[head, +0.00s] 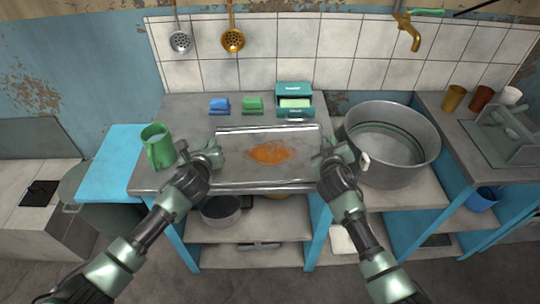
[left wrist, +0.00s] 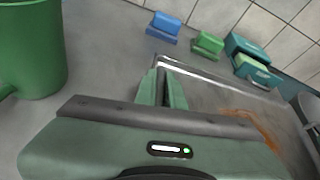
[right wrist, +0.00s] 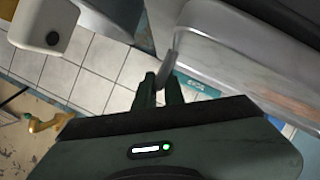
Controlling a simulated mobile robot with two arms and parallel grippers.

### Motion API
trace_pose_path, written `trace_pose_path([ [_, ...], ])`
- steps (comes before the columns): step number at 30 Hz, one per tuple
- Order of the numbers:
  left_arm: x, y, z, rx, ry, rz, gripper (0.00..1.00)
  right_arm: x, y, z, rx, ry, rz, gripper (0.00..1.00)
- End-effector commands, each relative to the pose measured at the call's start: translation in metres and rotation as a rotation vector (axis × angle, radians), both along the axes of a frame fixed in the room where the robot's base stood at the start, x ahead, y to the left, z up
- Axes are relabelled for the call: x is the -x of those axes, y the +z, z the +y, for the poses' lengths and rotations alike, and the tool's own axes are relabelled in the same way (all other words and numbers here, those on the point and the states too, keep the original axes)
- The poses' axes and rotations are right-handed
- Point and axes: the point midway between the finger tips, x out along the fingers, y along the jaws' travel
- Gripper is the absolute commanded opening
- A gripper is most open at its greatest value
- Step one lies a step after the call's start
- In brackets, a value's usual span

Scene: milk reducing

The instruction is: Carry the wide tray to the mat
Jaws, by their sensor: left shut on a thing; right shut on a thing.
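The wide tray (head: 225,175) is a grey metal tray with an orange patch in its middle. It is at the front middle of the grey worktop in the head view. My left gripper (head: 217,153) is shut on its left edge, which also shows in the left wrist view (left wrist: 210,95). My right gripper (head: 326,153) is shut on its right edge; the tray's side shows in the right wrist view (right wrist: 225,55). The tray looks about level. I cannot tell whether it touches the worktop.
A green mug (head: 158,147) stands left of the tray. A large metal pot (head: 418,160) stands close on the right. Behind the tray are a blue item (head: 219,105), a green item (head: 252,105) and a teal box (head: 294,92). The worktop's back left is clear.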

Motion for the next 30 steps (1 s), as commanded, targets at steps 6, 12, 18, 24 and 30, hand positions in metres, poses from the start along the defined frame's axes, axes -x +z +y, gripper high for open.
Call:
trace_pose_path([
  [6, 0.0, -0.005, 0.001, -0.001, 0.002, -0.001, 0.32, 0.0, -0.006, -0.001, 0.002, -0.001, 0.001, 0.32],
  [12, 0.0, -0.006, 0.001, 0.0, 0.001, 0.0, 0.32, 0.0, -0.006, 0.0, 0.001, 0.0, 0.0, 0.32],
  [18, 0.008, -0.003, 0.001, -0.001, 0.001, 0.0, 0.32, 0.0, -0.006, 0.0, 0.0, 0.0, 0.0, 0.32],
  [24, 0.04, 0.01, 0.002, -0.002, -0.001, -0.001, 0.32, 0.0, -0.006, 0.0, 0.0, 0.0, 0.0, 0.32],
  [30, 0.08, 0.026, 0.003, -0.001, -0.002, 0.0, 0.32, 0.0, -0.006, 0.0, 0.0, 0.0, 0.0, 0.32],
])
